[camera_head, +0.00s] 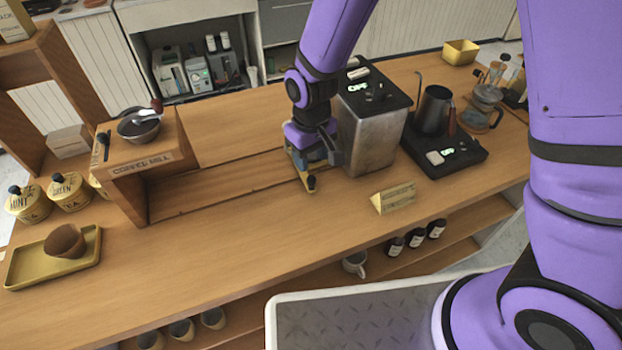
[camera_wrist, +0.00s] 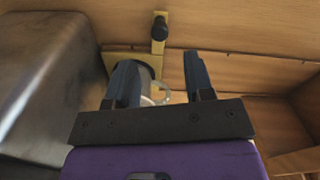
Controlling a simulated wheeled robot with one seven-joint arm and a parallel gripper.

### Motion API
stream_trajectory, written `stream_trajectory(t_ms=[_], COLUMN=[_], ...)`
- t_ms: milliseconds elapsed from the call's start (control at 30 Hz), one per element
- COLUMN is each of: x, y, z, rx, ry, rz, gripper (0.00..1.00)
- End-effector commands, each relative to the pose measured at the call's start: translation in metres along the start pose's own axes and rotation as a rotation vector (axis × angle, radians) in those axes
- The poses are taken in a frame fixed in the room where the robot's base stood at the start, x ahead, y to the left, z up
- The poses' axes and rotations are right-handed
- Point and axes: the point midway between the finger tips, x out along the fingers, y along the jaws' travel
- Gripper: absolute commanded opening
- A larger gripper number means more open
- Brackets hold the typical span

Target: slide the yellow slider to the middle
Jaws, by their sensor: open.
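The yellow slider (camera_head: 309,186) has a black knob and sits at the right end of the long groove in the counter, beside the metal machine. In the wrist view its yellow arm (camera_wrist: 158,47) and knob show just beyond my fingertips. A grey cup with a clear handle (camera_wrist: 158,95) stands on or by the slider's plate, partly hidden by my left finger. My gripper (camera_wrist: 160,72) is open, with its fingers spread on either side of the cup and no clear contact seen. In the head view my gripper (camera_head: 317,158) is low over the slider, hiding much of it.
The metal machine (camera_head: 373,135) stands close right of my gripper. The coffee mill box (camera_head: 140,160) is at the groove's left end. The groove (camera_head: 225,185) between is clear. A yellow sign (camera_head: 394,198) stands front right, and a kettle (camera_head: 433,110) on a scale is farther right.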

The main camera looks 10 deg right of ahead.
Motion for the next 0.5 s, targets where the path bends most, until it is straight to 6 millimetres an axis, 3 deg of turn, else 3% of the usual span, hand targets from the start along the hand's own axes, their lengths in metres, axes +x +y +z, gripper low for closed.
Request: stream_trajectory(t_ms=[300,500], x=[0.054,0.075], y=[0.0,0.0], z=[0.001,0.001], rx=[-0.001,-0.001], ry=[-0.003,-0.003], rz=[0.0,0.0], gripper=[0.48,0.48])
